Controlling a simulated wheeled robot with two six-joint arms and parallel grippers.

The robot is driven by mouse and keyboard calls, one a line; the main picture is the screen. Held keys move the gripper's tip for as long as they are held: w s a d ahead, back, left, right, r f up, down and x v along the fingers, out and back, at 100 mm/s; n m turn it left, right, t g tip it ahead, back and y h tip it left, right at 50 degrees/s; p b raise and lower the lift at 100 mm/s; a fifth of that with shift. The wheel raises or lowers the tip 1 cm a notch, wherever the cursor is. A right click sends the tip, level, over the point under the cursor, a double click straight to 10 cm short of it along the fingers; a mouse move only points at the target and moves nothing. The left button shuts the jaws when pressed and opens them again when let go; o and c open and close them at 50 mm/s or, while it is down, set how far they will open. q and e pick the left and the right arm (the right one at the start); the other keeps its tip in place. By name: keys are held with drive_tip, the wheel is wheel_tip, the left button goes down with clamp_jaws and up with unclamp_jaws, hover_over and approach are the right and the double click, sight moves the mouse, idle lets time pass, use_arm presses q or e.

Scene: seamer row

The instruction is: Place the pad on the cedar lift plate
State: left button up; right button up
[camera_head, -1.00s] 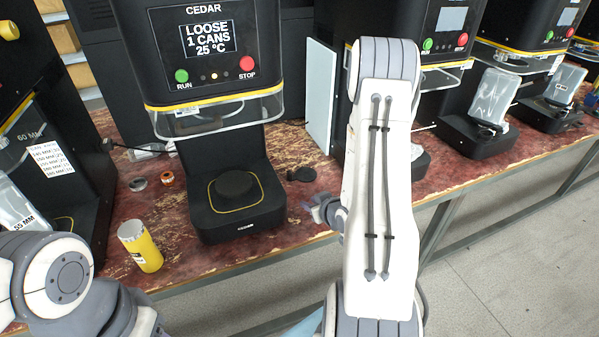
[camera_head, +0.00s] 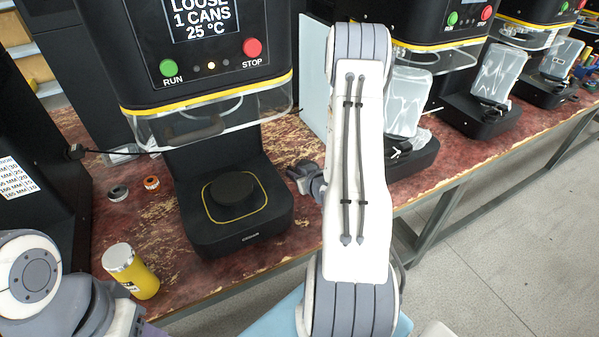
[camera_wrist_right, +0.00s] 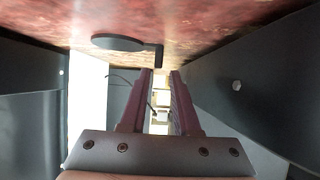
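The cedar lift plate (camera_head: 235,187) is a black round disc inside a yellow outline on the base of the CEDAR machine. It is bare. The pad (camera_wrist_right: 118,43), a flat black disc with a short tab, shows in the right wrist view against the red bench top. In the head view my right gripper and arm hide it. My right gripper (camera_head: 301,174) is low over the bench, just right of the machine's base. In the wrist view its two fingers (camera_wrist_right: 161,73) are apart and empty, with the pad's tab just beyond the tips. My left gripper is out of view.
A clear guard (camera_head: 215,118) hangs above the lift plate. A yellow can (camera_head: 132,272) stands at the bench's front left. Two small rings (camera_head: 151,183) lie behind it. A pale panel (camera_head: 314,75) and another machine (camera_head: 400,150) stand to the right.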

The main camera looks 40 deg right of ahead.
sight(292, 170)
drive_tip(key=shift+x, duration=3)
drive_tip(key=shift+s+f, duration=0.1)
clamp_jaws()
